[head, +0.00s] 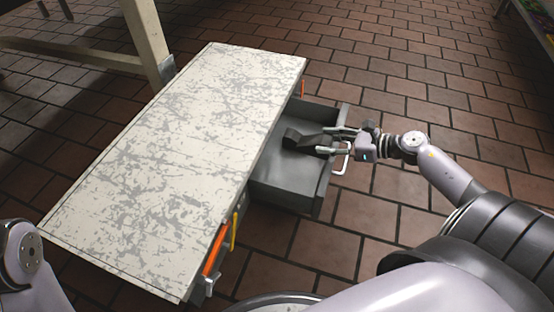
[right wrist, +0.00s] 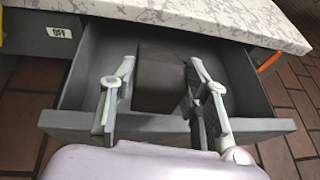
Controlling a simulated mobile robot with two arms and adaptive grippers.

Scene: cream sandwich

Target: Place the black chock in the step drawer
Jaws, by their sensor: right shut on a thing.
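The step (head: 180,150) has a worn white and grey top, and its dark grey drawer (head: 285,196) is pulled out on its right side. The black chock (head: 303,139) is at the open drawer, between the fingers of my right gripper (head: 326,140). In the right wrist view the chock (right wrist: 160,82) sits between the two fingers of the gripper (right wrist: 162,66), over the drawer's inside. I cannot tell whether the chock touches the drawer floor. The drawer's front wall (right wrist: 70,124) crosses below the fingers. My left gripper is out of view.
A white handle (head: 342,160) is on the drawer front. Orange (head: 214,248) and yellow (head: 234,230) bars are on the step's near end. A wooden table leg (head: 148,40) stands behind the step. The brick-tiled floor to the right is clear.

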